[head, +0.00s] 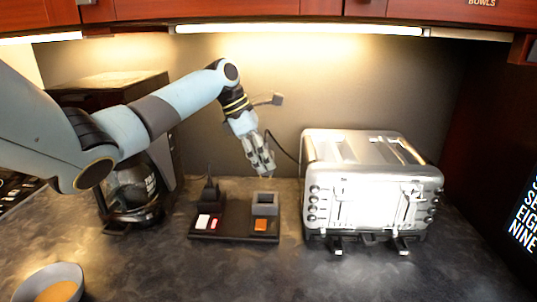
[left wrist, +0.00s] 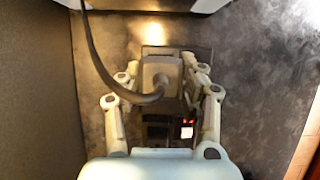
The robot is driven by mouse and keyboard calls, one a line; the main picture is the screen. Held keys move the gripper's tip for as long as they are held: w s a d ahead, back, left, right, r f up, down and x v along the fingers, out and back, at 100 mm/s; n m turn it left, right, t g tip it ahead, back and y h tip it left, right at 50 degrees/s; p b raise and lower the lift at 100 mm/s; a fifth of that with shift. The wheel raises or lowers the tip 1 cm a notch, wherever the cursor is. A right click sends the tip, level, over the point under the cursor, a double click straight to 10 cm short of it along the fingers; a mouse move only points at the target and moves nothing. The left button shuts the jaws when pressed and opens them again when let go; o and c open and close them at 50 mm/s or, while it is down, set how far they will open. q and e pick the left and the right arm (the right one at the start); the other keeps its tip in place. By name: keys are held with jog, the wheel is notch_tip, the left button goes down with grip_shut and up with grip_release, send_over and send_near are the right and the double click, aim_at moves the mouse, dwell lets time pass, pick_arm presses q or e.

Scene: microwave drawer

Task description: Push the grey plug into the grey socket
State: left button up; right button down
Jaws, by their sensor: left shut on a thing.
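The grey plug (left wrist: 162,76) sits between the fingers of my left gripper in the left wrist view, with a dark cord running up from it. In the head view my left gripper (head: 263,168) is shut on the plug and points down, its fingers largely hiding it. The grey socket (head: 265,203) is the right-hand one on a black base (head: 236,225), with an orange switch in front. The gripper is just above and slightly behind the socket, with a gap between them. The left wrist view does not clearly show how plug and socket line up. My right gripper is not in view.
A black plug (head: 211,190) stands in the base's left side, by white and red switches. A silver toaster (head: 372,190) stands close on the right. A coffee maker (head: 135,190) is at left and a bowl (head: 52,284) at front left. The front counter is clear.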

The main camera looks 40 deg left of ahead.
pick_arm(q)
jog(key=shift+s+r, duration=0.15)
jog(key=shift+s, duration=0.1)
jog(key=shift+w+r+p, duration=0.15)
jog(key=shift+w+p, duration=0.05)
jog(key=shift+p, duration=0.8)
jog(key=shift+f, duration=0.4)
jog(key=shift+s+f+b, duration=0.1)
jog(key=shift+f+b, duration=0.65)
jog(key=shift+f, duration=1.95)
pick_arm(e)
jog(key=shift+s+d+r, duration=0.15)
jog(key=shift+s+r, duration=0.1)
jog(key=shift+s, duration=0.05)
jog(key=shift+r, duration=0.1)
pick_arm(q)
jog(key=shift+r, duration=0.1)
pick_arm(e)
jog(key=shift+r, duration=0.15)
pick_arm(q)
jog(key=shift+p, duration=0.55)
jog(key=shift+d, duration=0.1)
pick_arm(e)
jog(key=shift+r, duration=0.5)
